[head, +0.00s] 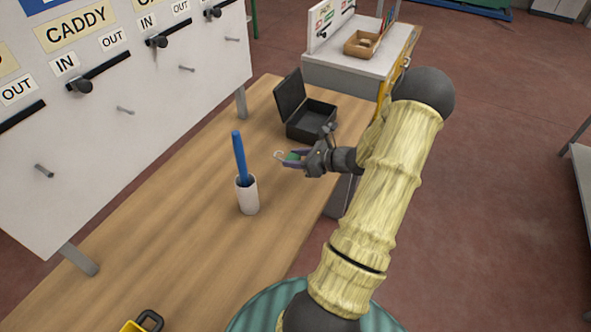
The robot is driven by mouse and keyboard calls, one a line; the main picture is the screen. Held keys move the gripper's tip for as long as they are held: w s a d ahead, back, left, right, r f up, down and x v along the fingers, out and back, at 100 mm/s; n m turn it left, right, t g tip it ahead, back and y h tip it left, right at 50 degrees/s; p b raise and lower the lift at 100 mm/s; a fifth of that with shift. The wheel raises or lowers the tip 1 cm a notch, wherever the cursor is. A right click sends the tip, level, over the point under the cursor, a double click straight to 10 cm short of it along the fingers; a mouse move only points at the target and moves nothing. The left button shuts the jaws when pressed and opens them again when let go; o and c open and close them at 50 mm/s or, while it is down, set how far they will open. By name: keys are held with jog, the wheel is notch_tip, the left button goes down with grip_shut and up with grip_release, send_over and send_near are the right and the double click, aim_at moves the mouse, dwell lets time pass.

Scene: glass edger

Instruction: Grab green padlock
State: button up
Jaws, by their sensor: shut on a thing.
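The green padlock (292,156) is between the fingers of my gripper (290,159), with its pale shackle pointing left. My gripper is shut on it. It appears to be held above the wooden table (190,220), though the exact height is hard to judge. My fingers hide part of the padlock's body.
A white cup (248,197) with a blue stick (239,157) stands left of my gripper. An open black case (306,118) lies behind it. A yellow padlock (134,325) is at the bottom edge. A white pegboard (110,110) stands along the table's left side.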

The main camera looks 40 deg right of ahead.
jog(key=shift+r, duration=1.45)
jog(key=shift+w+f, duration=0.1)
